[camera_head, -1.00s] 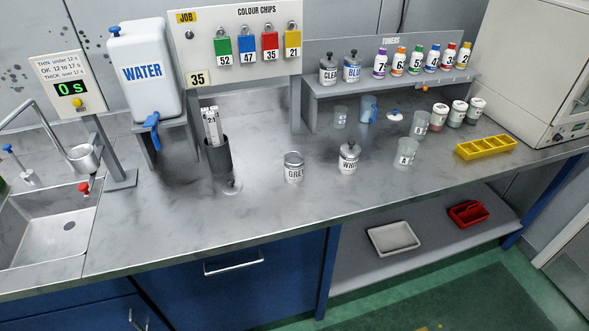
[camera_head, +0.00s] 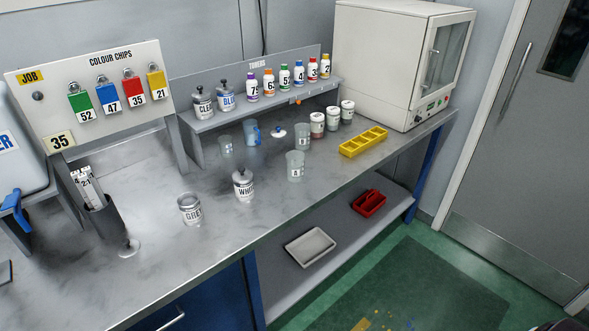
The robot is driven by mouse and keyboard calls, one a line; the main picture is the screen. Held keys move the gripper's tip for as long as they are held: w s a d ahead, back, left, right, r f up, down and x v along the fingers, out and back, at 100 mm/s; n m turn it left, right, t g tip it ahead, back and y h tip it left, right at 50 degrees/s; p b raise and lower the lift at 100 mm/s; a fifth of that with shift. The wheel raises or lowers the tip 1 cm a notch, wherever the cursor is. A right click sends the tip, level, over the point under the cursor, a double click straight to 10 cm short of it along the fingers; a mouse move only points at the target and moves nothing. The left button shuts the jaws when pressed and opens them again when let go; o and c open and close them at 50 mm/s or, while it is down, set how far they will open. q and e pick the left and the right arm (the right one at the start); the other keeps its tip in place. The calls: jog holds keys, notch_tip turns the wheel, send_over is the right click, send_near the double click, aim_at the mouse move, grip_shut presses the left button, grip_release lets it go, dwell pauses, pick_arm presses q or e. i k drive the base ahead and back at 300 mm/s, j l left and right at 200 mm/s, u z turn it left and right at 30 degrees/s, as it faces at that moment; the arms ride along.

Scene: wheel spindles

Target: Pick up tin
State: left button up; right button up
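Several tins show in the head view. A tin labelled GREY (camera_head: 190,209) stands upright on the metal bench at the front left, and its top looks open. Tins labelled CLEAR (camera_head: 203,103) and BLUE (camera_head: 227,96) stand on the raised shelf. Three white-lidded tins or jars (camera_head: 317,124) stand in a row at the back right of the bench. A small lid with a dark knob (camera_head: 128,246) lies on the bench left of the GREY tin. Neither of my grippers is in view.
A yellow compartment tray (camera_head: 363,142) lies near the right edge, before a white cabinet (camera_head: 395,65). A dark holder with strips (camera_head: 103,218) stands left. The lower shelf holds a white tray (camera_head: 310,247) and red caddy (camera_head: 369,203).

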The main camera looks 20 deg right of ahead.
aim_at(189, 204)
jog(key=i+j, duration=0.1)
jog(key=j, duration=0.4)
jog(key=i+j, duration=0.15)
jog(key=j, duration=0.35)
jog(key=i+j+z, duration=0.1)
jog(key=j, duration=0.45)
